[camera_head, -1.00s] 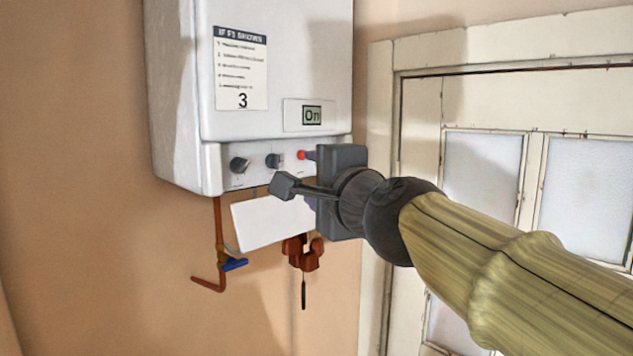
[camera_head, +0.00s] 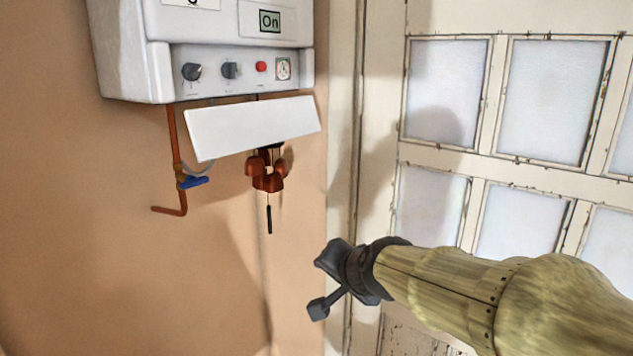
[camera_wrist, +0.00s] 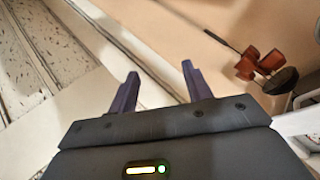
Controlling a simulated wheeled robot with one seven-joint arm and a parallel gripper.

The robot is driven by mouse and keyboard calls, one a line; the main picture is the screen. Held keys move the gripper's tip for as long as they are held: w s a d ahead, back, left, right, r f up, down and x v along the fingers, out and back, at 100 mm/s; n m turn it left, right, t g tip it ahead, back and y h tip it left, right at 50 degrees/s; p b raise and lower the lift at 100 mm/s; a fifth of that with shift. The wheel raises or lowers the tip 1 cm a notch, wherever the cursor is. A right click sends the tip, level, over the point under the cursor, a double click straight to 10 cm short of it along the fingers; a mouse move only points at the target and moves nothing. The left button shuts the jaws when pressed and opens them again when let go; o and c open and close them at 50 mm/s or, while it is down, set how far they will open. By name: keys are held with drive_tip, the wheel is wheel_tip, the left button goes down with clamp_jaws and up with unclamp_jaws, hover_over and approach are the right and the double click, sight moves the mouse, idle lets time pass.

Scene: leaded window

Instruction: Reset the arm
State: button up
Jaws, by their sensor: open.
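My gripper (camera_wrist: 160,74) is open and empty in the wrist view, its two dark fingers apart with only wall and door frame behind them. In the head view, the dark end of my arm (camera_head: 345,271) is at the lower middle, in front of the door frame, below and right of the boiler.
A copper pipe (camera_head: 174,130) with a blue valve handle (camera_head: 194,182) and a red-brown fitting (camera_head: 267,170) hang under the boiler. The paned white door (camera_head: 480,175) fills the right side behind my arm. The wall at lower left is bare.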

drive_tip(key=s+d+f+n+g+h+b, duration=0.1)
drive_tip(key=s+d+f, duration=0.3)
drive_tip(key=f, duration=0.5)
drive_tip(key=s+d+f+n+g+h+b, duration=0.1)
drive_tip(key=s+d+f+n+g+b, duration=0.2)
drive_tip(key=s+f, duration=0.3)
drive_tip(key=s+d+f+n+g+h+b, duration=0.1)
drive_tip(key=s+d+f+n+g+b, duration=0.1)
drive_tip(key=f, duration=1.1)
drive_tip(key=s+d+g, duration=0.1)
drive_tip(key=s+d, duration=0.1)
drive_tip(key=d, duration=0.1)
drive_tip(key=shift+s+f+h, duration=0.25)
drive_tip(key=shift+s+h, duration=0.05)
drive_tip(key=shift+s, duration=0.1)
drive_tip(key=shift+w, duration=0.15)
drive_tip(key=shift+s, duration=0.2)
drive_tip(key=shift+w, duration=0.1)
